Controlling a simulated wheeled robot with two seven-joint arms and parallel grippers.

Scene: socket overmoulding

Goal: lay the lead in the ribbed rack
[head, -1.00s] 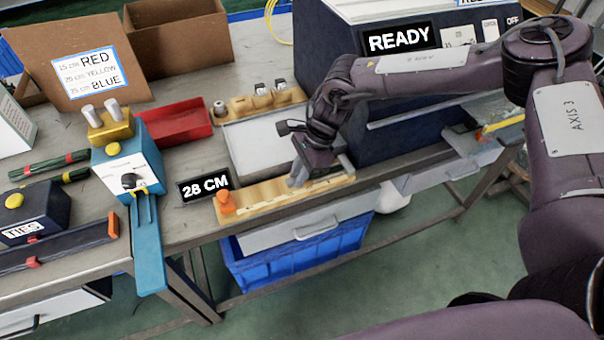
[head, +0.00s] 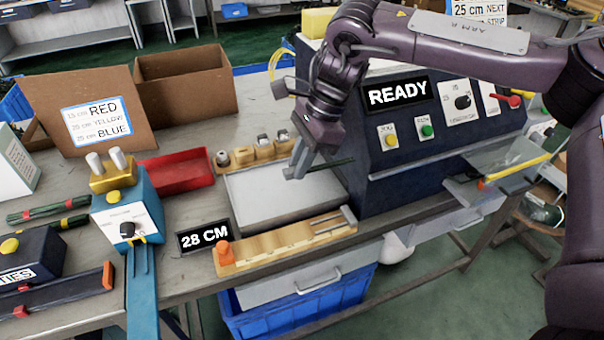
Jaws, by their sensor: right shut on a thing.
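My right gripper (head: 296,172) is shut and hangs over the pale flat tray (head: 262,205). A thin dark lead (head: 338,163) sticks out to the right from its fingers; the rest of it is hidden by the gripper. The lead is held above the tray, apart from the bench. I cannot tell for sure which thing is the ribbed rack. A wooden fixture (head: 285,247) with slots and an orange stop lies along the bench's front edge, below the gripper in the picture. My left gripper is not in view.
The dark machine (head: 385,185) marked READY stands just right of the gripper. A wooden block (head: 243,157) with several sockets stands behind the tray. A red bin (head: 175,172), a blue-white device (head: 128,222) and a 28 CM display (head: 204,236) stand left.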

